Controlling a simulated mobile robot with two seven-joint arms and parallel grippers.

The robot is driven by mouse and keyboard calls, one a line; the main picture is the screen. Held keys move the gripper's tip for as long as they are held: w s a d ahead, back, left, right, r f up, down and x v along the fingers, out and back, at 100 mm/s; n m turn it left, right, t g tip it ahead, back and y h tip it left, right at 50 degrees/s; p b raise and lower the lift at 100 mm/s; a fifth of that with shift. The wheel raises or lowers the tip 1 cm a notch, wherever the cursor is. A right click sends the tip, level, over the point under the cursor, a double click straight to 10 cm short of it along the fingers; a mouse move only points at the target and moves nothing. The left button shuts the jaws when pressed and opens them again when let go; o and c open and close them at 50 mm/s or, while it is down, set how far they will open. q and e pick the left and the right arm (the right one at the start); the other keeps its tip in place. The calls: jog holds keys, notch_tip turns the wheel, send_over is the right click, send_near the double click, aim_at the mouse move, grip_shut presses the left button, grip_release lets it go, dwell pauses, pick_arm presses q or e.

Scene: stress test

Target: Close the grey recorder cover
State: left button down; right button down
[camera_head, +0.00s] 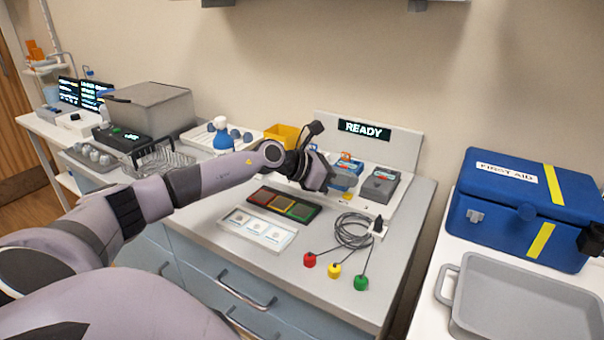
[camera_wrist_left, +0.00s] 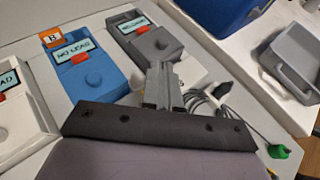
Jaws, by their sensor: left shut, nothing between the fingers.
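The grey recorder (camera_head: 378,186) stands at the right end of the row of recorders. My left gripper (camera_head: 326,186) is shut and empty, to the left of the grey recorder in the head view. In the left wrist view its fingers (camera_wrist_left: 162,88) lie in front of the recorder's near end; I cannot tell whether they touch it. A dark shape at the head view's right edge may be my right gripper (camera_head: 592,239).
A blue recorder (camera_head: 345,176) stands just left of the grey one, partly behind my gripper. A coiled cable (camera_head: 352,232) with coloured ends lies in front. A READY panel (camera_head: 365,129) stands behind. A first aid box (camera_head: 520,205) and grey tray (camera_head: 455,325) are at right.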

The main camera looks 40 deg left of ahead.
pick_arm(q)
jog(key=b+v, duration=0.2)
jog(key=v, duration=0.7)
jog(key=shift+s+r+b, duration=0.15)
jog(key=shift+r+b, duration=0.05)
jog(key=shift+b, duration=0.15)
jog(key=shift+a, duration=0.15)
